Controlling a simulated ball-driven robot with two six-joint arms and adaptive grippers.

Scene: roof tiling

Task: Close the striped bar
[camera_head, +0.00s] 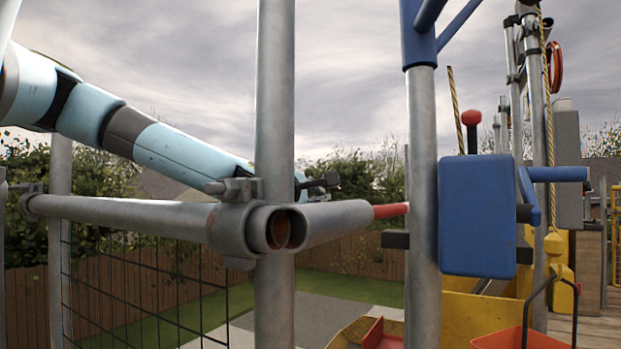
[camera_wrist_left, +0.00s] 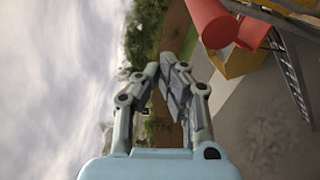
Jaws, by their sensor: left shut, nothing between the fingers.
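A bar with a red section (camera_head: 391,210) shows between the middle posts in the head view; its stripes cannot be clearly told from here. In the left wrist view a thick red cylinder (camera_wrist_left: 208,20) lies at the upper right, apart from the fingers; I cannot tell for sure that it is the same bar. My left gripper (camera_head: 326,182) reaches from the left behind the near upright post, which hides part of it. In the wrist view the left gripper (camera_wrist_left: 163,73) is shut with nothing between its fingertips. My right gripper is out of view.
A near upright post (camera_head: 274,100) and a horizontal grey rail (camera_head: 120,211) meet at a clamp close to my left arm. A second post (camera_head: 422,150) carries a blue box (camera_head: 477,215). A rope, a red bucket (camera_head: 525,338) and yellow panels stand at the right.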

